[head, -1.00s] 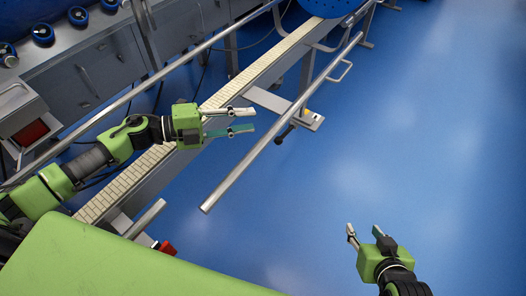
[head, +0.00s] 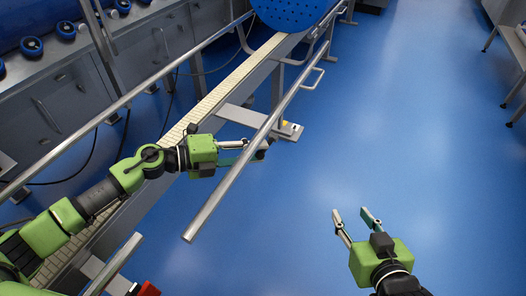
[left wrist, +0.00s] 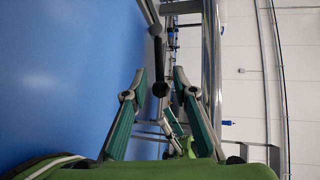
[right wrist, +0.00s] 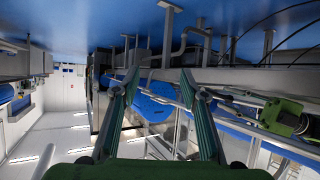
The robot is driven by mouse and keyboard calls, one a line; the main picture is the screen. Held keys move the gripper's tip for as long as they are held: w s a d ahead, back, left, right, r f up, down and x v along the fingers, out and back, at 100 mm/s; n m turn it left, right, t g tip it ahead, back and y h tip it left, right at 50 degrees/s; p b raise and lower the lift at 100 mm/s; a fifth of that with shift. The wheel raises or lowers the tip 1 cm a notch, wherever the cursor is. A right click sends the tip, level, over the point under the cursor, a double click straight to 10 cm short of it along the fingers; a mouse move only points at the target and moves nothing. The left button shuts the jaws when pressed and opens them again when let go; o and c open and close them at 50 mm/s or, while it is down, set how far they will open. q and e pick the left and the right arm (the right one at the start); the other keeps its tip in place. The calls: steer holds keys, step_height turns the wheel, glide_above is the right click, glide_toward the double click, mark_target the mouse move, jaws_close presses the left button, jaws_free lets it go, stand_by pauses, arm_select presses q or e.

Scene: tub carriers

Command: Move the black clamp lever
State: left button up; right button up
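The black clamp lever (left wrist: 158,66) shows in the left wrist view as a dark bar with a rounded end, hanging from a grey pivot. In that view it appears between and beyond the two fingertips, with a visible gap on each side. In the head view only a small dark part of the lever (head: 263,152) shows by the fingertips, below the bracket. My left gripper (head: 252,152) is open and reaches across to the guide rail; I cannot tell whether it touches the lever. My right gripper (head: 351,214) is open and empty over the blue floor.
A steel guide rail (head: 226,193) runs diagonally beside the conveyor belt (head: 219,94). A grey bracket plate (head: 240,115) with a yellow mark joins the rail side. A blue perforated disc (head: 290,10) stands at the back.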

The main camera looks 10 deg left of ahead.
arm_select(q)
steer(key=shift+x, duration=1.25)
arm_select(e)
steer(key=shift+w+a+r+t, duration=0.25)
steer(key=shift+w+r+t, duration=0.25)
steer(key=shift+r, duration=0.2)
arm_select(q)
jaws_close()
